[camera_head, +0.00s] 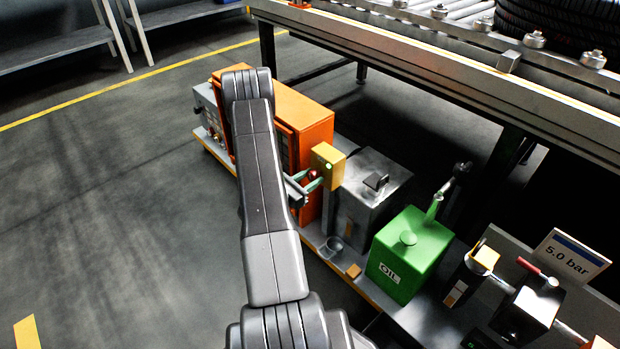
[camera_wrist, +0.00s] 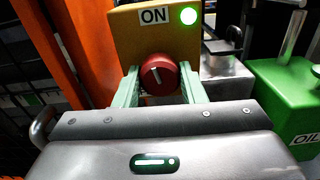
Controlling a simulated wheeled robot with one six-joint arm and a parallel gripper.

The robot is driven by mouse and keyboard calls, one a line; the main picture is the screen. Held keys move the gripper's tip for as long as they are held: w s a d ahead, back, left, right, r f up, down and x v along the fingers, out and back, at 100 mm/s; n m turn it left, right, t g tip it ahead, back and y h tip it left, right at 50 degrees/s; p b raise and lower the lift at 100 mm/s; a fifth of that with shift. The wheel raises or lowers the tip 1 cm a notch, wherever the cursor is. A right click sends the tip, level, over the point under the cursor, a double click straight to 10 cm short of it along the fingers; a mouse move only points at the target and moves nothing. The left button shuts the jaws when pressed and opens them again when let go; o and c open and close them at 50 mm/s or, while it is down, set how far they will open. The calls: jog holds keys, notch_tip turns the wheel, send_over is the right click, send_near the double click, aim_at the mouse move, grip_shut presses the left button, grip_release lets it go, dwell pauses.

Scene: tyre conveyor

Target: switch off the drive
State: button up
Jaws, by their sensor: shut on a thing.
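A yellow switch box (camera_head: 328,161) stands beside the orange cabinet (camera_head: 303,110). In the wrist view the box (camera_wrist: 128,30) carries an ON label (camera_wrist: 154,15), a lit green lamp (camera_wrist: 188,16) and a red rotary knob (camera_wrist: 158,73). The white mark on the knob points up, tilted slightly left. My gripper (camera_head: 310,180) is at the front of the box. In the wrist view its two pale green fingers (camera_wrist: 160,88) sit on either side of the knob and are shut on it. The lower part of the knob is hidden by my gripper.
A grey metal box (camera_head: 365,195) and a green oil can (camera_head: 408,255) stand to the right. A 5.0 bar sign (camera_head: 570,258) stands farther right. The roller conveyor (camera_head: 480,80) overhangs behind. Open floor (camera_head: 110,190) lies to the left.

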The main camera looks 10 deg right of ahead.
jog(key=n+p, duration=0.1)
jog(key=n, duration=0.3)
jog(key=shift+n, duration=0.3)
jog(key=n+p, duration=0.1)
jog(key=n, duration=0.2)
jog(key=shift+r+n, duration=0.1)
jog(key=shift+n, duration=0.2)
jog(key=n+p, duration=0.1)
jog(key=n, duration=0.2)
jog(key=shift+n, duration=0.3)
jog(key=shift+n+p, duration=0.65)
jog(key=shift+n, duration=1.05)
jog(key=o, duration=1)
jog(key=shift+a, duration=0.15)
jog(key=p+v, duration=0.2)
jog(key=v, duration=1.1)
jog(key=shift+s+a, duration=0.2)
jog(key=shift+a, duration=0.05)
jog(key=shift+w+d, duration=0.1)
jog(key=shift+d, duration=0.05)
